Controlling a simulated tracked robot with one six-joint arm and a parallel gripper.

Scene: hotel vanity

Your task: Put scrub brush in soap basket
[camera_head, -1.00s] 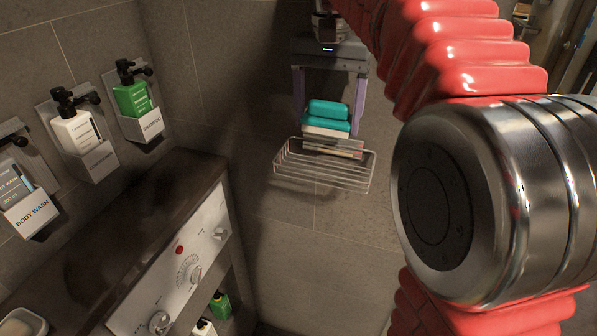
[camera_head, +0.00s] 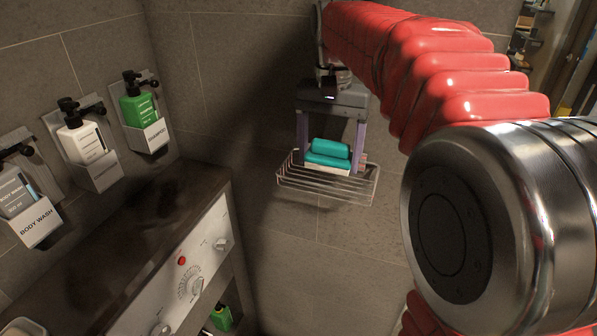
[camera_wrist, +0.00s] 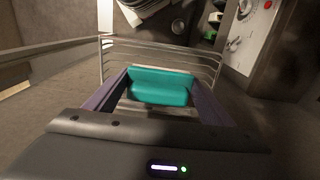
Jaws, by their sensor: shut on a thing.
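The scrub brush has a teal two-tiered body (camera_head: 328,149) with a pale underside, and its teal top also shows in the wrist view (camera_wrist: 160,86). My gripper (camera_head: 330,156) is shut on the brush, with a purple finger at each side. The wire soap basket (camera_head: 325,196) is fixed to the tiled wall. The brush is level and sits low inside the basket's outline, behind the front wires. Basket wires show around it in the wrist view (camera_wrist: 205,68). I cannot tell whether its underside touches the basket floor.
A small light-coloured item (camera_head: 363,160) shows beside the right finger, mostly hidden. Wall holders with a green bottle (camera_head: 139,111), a white bottle (camera_head: 83,143) and a body wash bottle (camera_head: 14,190) line the left wall. A dark ledge with a dial panel (camera_head: 190,280) lies below them.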

